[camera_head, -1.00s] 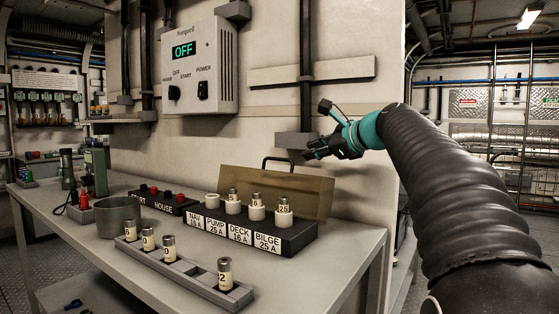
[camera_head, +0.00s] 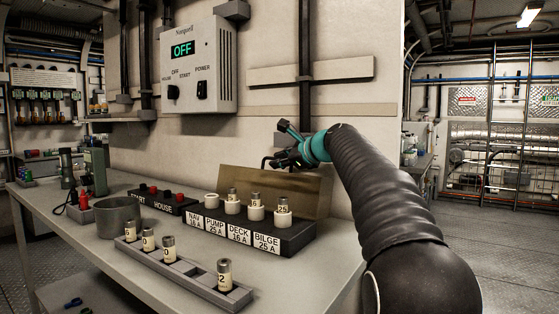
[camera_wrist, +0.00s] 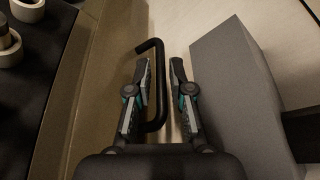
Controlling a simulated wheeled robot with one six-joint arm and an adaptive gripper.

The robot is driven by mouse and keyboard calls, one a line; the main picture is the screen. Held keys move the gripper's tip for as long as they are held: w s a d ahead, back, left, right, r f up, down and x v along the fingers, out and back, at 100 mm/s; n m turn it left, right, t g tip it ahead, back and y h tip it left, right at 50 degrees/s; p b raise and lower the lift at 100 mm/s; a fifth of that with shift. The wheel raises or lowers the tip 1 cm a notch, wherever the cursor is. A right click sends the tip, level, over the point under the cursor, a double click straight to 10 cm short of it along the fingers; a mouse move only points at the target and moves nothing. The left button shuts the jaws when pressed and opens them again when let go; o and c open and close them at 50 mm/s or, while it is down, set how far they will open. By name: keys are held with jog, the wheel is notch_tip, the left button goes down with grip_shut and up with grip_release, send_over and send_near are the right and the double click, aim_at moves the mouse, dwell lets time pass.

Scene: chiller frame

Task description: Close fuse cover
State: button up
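The fuse cover (camera_head: 300,185) is a tan, see-through panel standing raised and leaning back behind the fuse block (camera_head: 290,236). Its black handle (camera_wrist: 160,95) is at the top edge. My gripper (camera_head: 276,163) is at that handle in the head view. In the wrist view my gripper (camera_wrist: 162,66) is open, with the handle bar between its two fingers and a gap visible on the right side. The cover (camera_wrist: 105,60) runs along the left in the wrist view. The block has white sockets labelled NAV, PUMP, DECK and BILGE; fuses stand in PUMP, DECK and BILGE, none in NAV.
A grey rack (camera_head: 200,280) with several fuses lies in front of the block. A grey cup (camera_head: 118,215) and a HOUSE switch box (camera_head: 160,201) are to the left. A grey box (camera_wrist: 228,95) is close right of my gripper in the wrist view.

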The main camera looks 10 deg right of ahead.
grip_shut()
